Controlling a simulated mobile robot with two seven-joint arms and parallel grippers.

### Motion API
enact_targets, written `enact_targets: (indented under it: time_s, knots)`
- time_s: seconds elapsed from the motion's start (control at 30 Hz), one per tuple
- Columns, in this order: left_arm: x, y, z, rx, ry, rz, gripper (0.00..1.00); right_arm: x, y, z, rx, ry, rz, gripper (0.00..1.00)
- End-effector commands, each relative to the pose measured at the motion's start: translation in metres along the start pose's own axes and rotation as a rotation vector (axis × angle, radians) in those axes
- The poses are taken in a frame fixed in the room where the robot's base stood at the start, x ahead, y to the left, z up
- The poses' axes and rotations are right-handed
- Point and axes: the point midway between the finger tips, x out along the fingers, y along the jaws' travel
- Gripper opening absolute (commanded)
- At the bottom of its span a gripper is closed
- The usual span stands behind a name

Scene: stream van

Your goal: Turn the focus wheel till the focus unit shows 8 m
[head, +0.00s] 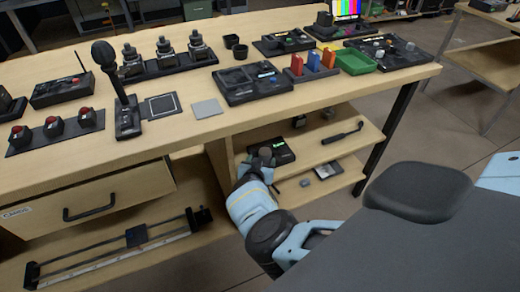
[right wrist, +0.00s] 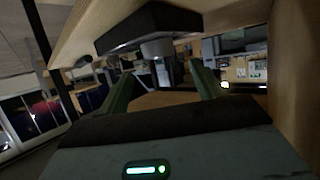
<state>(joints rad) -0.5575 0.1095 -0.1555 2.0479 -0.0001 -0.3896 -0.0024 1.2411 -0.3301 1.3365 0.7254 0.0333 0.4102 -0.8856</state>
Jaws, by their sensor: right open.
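The focus unit (head: 284,153) is a black box on the upper shelf under the bench, with a small green-lit display. Its reading is too small to make out in the head view. My right gripper (head: 255,166) reaches to the unit's left front and partly covers it. In the right wrist view the unit's dark body (right wrist: 145,27) is at the top, with a round grey wheel (right wrist: 157,48) on it. My open right gripper (right wrist: 162,82) has its two green fingers on either side below the wheel, with nothing between them. My left gripper is not in view.
A black-handled tool (head: 343,133) lies right of the unit on the same shelf. The benchtop above holds joysticks, red-button panels and a green tray (head: 356,61). A drawer (head: 90,208) is at left.

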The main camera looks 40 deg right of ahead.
Motion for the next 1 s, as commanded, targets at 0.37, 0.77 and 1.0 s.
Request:
enact_targets:
  time_s: [0.37, 0.77, 1.0]
  knots:
    - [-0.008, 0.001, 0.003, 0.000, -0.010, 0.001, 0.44, -0.004, 0.003, -0.004, 0.001, 0.001, 0.000, 0.67]
    - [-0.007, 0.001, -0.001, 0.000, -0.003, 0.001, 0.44, -0.004, 0.003, -0.004, 0.001, 0.001, 0.000, 0.67]
    - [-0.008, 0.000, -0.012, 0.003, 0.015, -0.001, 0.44, 0.001, 0.035, -0.001, -0.040, 0.020, 0.014, 0.67]
